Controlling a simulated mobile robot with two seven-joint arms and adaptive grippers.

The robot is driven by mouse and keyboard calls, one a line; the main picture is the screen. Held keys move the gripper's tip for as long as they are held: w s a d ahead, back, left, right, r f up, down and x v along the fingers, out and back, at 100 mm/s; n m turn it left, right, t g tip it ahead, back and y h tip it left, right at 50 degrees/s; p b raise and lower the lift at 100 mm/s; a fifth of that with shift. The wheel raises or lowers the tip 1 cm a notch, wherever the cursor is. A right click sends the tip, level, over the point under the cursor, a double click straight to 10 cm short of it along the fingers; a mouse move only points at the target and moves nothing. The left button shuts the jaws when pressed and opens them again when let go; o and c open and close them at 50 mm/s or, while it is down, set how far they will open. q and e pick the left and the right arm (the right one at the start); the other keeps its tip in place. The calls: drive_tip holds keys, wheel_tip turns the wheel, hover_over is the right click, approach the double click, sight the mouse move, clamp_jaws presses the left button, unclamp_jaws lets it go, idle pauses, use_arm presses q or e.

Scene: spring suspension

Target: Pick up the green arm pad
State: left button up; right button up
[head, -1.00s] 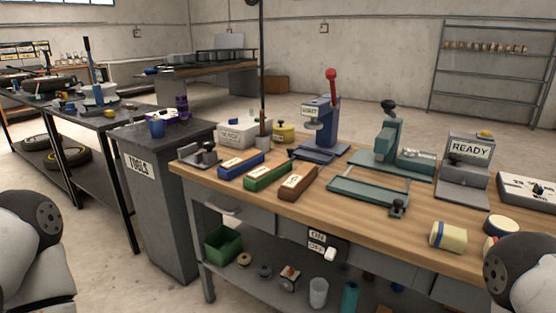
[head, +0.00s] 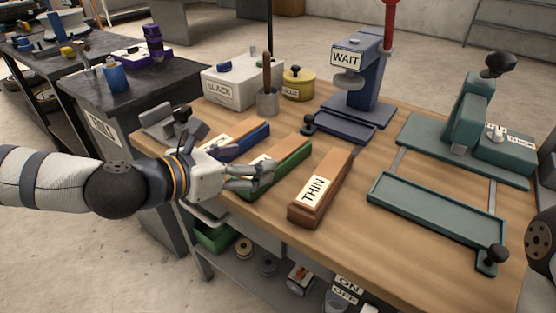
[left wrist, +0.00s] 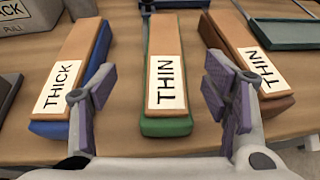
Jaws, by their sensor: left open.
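The green arm pad (head: 294,161) is a long green block with a brown top. It lies on the workbench between a blue pad (head: 259,132) and a brown pad (head: 328,186). In the left wrist view the green pad (left wrist: 166,124) bears a label reading THIN and points away from me. My left gripper (head: 266,173) is over its near end and hides part of it in the head view. In the left wrist view the open fingers (left wrist: 160,92) stand to either side of the green pad, with a gap on each side. My right gripper is out of view.
The blue pad, labelled THICK (left wrist: 62,88), and the brown pad, labelled THIN (left wrist: 262,68), flank the green one closely. A blue press marked WAIT (head: 357,85) stands behind. A green fixture (head: 440,220) stands at right. Bare wood lies in front of the brown pad.

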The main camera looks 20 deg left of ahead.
sight(273, 156)
use_arm(q)
drive_tip(key=x, duration=0.5)
drive_tip(key=shift+w+d+f, duration=0.1)
drive_tip(key=shift+w+d, duration=0.05)
drive_tip(key=shift+d, duration=0.3)
drive_tip(key=shift+w+d, duration=0.1)
drive_tip(key=shift+w, duration=0.25)
drive_tip(key=c, duration=1.4)
